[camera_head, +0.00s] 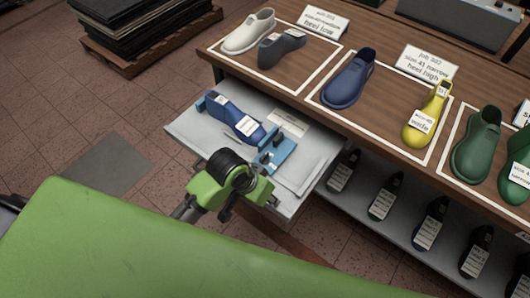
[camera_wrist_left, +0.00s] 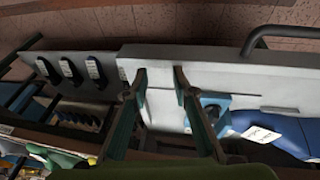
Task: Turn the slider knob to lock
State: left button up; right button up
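A blue shoe last (camera_head: 234,118) with a white label lies on the pulled-out grey drawer (camera_head: 190,130). At its right end is a blue fixture (camera_head: 284,154) with small dark parts (camera_head: 265,157); I cannot tell which of them is the slider knob. The blue fixture (camera_wrist_left: 215,101) and the last (camera_wrist_left: 275,130) lie just right of the fingers. My right gripper is not in view.
The wooden tabletop (camera_head: 300,92) above the drawer carries several shoes and label cards. A lower shelf (camera_head: 360,212) to the right holds several dark lasts. A drawer handle (camera_wrist_left: 280,32) shows in the left wrist view.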

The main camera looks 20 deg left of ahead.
pick_arm(q)
jog(key=shift+m+g, duration=0.3)
jog(key=shift+m, duration=0.2)
jog(key=w+r, duration=0.1)
jog(key=w+d, duration=0.1)
jog(key=w+d+r, duration=0.1)
jog(key=w, duration=0.1)
jog(key=shift+d+r, duration=0.1)
jog(key=shift+r, duration=0.25)
jog(key=w+r+g, duration=0.1)
jog(key=w+r, duration=0.2)
jog(key=w, duration=0.1)
notch_tip(320, 180, up, 8)
jog(key=g+y, duration=0.1)
jog(key=y, duration=0.2)
send_over(264, 155)
jog(key=shift+n, duration=0.3)
notch_tip(264, 155, down, 14)
jog(key=shift+d+r+p, duration=0.1)
jog(key=shift+r+p, duration=0.15)
jog(key=shift+p, duration=0.5)
grip_shut()
